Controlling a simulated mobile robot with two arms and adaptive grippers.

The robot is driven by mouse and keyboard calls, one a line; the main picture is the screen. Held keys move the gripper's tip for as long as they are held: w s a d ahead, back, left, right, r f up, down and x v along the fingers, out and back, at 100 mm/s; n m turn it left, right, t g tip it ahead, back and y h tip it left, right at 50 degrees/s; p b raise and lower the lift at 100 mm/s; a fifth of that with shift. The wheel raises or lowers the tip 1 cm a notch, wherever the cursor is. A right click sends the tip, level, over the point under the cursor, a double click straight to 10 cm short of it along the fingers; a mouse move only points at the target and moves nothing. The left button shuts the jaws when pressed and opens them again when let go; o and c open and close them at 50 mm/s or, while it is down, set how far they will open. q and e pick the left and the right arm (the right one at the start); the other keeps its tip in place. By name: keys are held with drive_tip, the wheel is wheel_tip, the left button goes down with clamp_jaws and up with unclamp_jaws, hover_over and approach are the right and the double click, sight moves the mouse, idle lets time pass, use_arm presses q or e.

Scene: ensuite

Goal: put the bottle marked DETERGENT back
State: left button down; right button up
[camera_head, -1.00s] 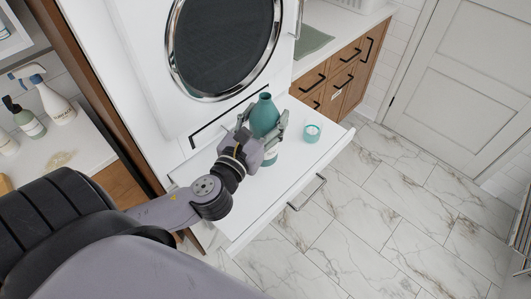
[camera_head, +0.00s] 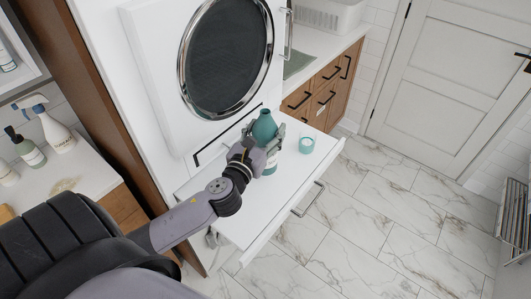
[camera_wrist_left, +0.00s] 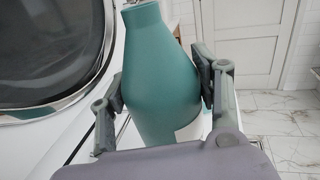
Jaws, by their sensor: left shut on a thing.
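A teal bottle (camera_head: 264,129) with a white label stands over the white pull-out shelf (camera_head: 262,210) below the washer door. Its label's writing is not readable. My left gripper (camera_head: 264,145) is shut on the bottle's body. In the left wrist view the teal bottle (camera_wrist_left: 158,75) fills the space between the fingers of my left gripper (camera_wrist_left: 163,92), and part of its white label shows low down. I cannot tell whether the bottle's base touches the shelf. My right gripper is not in view.
A small teal cup (camera_head: 306,145) stands on the shelf just right of the bottle. A round appliance door (camera_head: 226,58) rises behind. At left, a counter (camera_head: 62,178) bears a spray bottle (camera_head: 55,132) and a green bottle (camera_head: 28,151).

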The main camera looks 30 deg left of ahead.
use_arm(q)
wheel_tip(320, 180, down, 3)
drive_tip(key=shift+f+b, duration=0.1)
drive_tip(key=shift+b, duration=0.2)
wheel_tip(320, 180, down, 4)
drive_tip(key=shift+r+b, duration=0.25)
drive_tip(key=shift+b, duration=0.45)
drive_tip(key=shift+f, duration=0.4)
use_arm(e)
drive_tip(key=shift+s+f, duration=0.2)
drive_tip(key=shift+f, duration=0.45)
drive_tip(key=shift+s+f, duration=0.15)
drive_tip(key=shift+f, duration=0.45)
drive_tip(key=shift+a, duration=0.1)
use_arm(q)
drive_tip(key=c, duration=1)
unclamp_jaws()
drive_tip(key=shift+f, duration=0.15)
drive_tip(key=o, duration=0.5)
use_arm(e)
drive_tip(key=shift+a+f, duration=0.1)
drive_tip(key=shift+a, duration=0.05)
